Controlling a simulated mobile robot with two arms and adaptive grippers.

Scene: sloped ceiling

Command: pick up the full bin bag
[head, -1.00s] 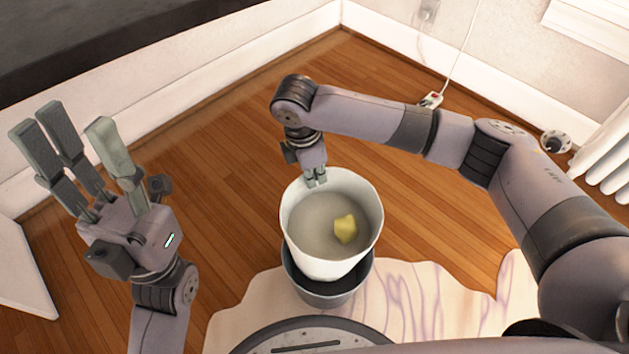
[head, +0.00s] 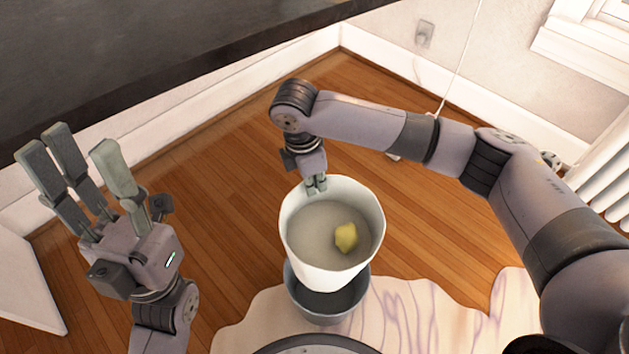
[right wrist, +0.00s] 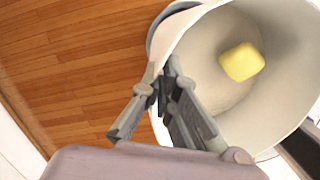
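The full bin bag (head: 300,245) is a white, open-topped liner with a yellow lump (head: 346,237) inside. It hangs upright over the dark grey bin (head: 328,305), its lower end overlapping the bin's opening in the head view; I cannot tell whether it is fully clear. My right gripper (head: 317,187) is shut on the bag's far rim. The right wrist view shows the fingers (right wrist: 165,85) pinching this rim, with the bag (right wrist: 285,105) and yellow lump (right wrist: 241,62) beside them. My left gripper (head: 95,190) is open and empty, fingers up, left of the bag.
A white radiator (head: 600,165) is at the right and a dark surface (head: 150,50) at the upper left. A cable (head: 458,70) hangs by the back wall. Floor left of the bin is clear.

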